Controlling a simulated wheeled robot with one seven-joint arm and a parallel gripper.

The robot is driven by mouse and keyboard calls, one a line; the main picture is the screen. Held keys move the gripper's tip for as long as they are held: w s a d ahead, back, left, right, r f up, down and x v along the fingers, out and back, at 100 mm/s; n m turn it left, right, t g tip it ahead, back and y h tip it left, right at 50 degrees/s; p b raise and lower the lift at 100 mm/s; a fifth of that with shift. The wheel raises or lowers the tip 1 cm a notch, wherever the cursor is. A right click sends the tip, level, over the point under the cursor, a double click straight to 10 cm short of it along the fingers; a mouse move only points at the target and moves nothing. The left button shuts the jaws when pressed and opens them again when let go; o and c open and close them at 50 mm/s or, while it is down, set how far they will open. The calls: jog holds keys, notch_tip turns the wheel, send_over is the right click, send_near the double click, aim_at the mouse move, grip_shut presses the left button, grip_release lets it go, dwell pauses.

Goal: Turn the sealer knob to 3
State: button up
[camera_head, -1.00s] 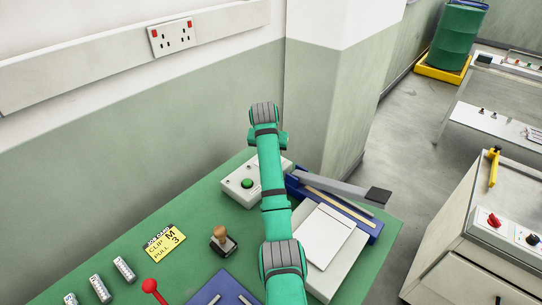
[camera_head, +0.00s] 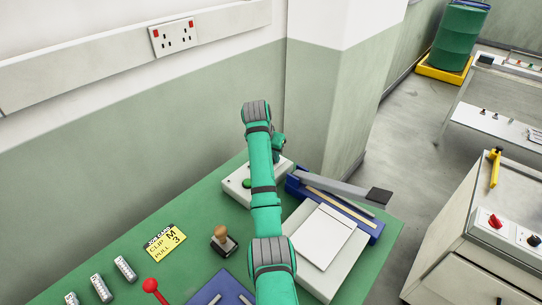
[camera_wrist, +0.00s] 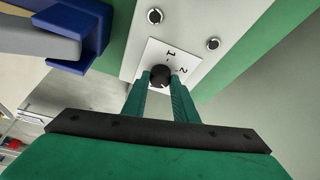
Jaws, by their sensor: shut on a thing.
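The sealer knob (camera_wrist: 160,74) is small, round and black, on a white dial plate (camera_wrist: 152,53) in the wrist view. The numbers 1 and 2 show on the plate; no 3 shows, and my fingers cover the plate's near part. I cannot read which number the knob points to. My gripper (camera_wrist: 160,82) has one green finger on each side of the knob and is shut on it. In the head view the pale control box (camera_head: 236,187) stands at the back of the green table, and my arm hides the knob.
The blue sealer (camera_head: 297,186) with its long grey lever (camera_head: 340,187) stands right of the box. A wooden-handled stamp (camera_head: 221,238) and yellow job card (camera_head: 165,242) lie to the left. The wall is close behind.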

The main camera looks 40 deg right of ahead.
jog(key=o, duration=1)
jog(key=shift+o, duration=0.2)
jog(key=v, duration=1)
jog(key=shift+a+r, duration=0.15)
jog(key=shift+r, duration=0.25)
